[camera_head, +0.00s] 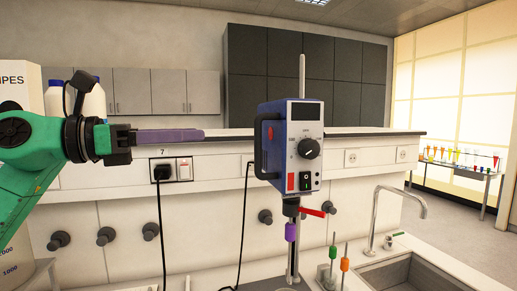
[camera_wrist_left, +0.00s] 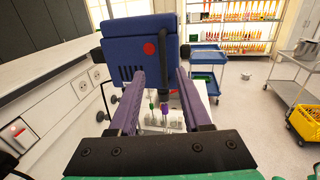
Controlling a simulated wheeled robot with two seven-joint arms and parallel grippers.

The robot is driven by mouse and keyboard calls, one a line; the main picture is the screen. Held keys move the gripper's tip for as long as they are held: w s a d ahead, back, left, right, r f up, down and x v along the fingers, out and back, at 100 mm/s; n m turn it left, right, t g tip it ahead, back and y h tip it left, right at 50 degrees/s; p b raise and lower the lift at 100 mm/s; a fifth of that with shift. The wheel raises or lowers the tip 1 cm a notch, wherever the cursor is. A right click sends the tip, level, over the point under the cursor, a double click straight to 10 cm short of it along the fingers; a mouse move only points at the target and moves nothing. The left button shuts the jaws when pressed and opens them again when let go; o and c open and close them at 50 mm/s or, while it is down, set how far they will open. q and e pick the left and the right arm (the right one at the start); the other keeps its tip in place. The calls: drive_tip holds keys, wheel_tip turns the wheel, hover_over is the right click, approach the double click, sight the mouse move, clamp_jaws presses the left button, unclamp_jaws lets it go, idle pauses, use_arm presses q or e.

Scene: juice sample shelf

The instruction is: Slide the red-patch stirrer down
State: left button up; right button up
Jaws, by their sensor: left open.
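The stirrer (camera_head: 290,150) is a blue and grey box with a black dial, a dark display and a red patch (camera_head: 290,182) low on its front. It sits upright on a vertical metal rod, with a red lever (camera_head: 311,212) and a purple piece (camera_head: 291,232) below it. My left gripper (camera_head: 203,135) is left of the stirrer at about its mid height, with a gap between. In the left wrist view, its purple fingers (camera_wrist_left: 160,75) are spread and empty, and the stirrer's blue back (camera_wrist_left: 140,50) fills the space ahead. My right gripper is out of view.
A wall ledge (camera_head: 370,131) with sockets runs behind the stirrer. A sink (camera_head: 400,272) with a tap (camera_head: 400,205) is at the lower right. Green and orange-tipped items (camera_head: 344,264) stand beside the rod. A black cable (camera_head: 161,215) hangs below my left gripper.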

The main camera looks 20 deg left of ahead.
use_arm(q)
drive_tip(key=p+x, duration=0.2)
drive_tip(key=x, duration=0.2)
drive_tip(key=p+x, duration=0.2)
drive_tip(key=x, duration=0.2)
drive_tip(key=p+x, duration=0.3)
drive_tip(key=x, duration=0.2)
drive_tip(key=shift+s+d+r, duration=0.1)
drive_tip(key=shift+d+r, duration=0.15)
drive_tip(key=shift+r, duration=0.15)
drive_tip(key=shift+w+d+f, duration=0.2)
drive_tip(key=shift+w+d, duration=0.05)
drive_tip(key=shift+d, duration=0.1)
drive_tip(key=shift+s, duration=0.1)
drive_tip(key=shift+a, duration=0.1)
clamp_jaws()
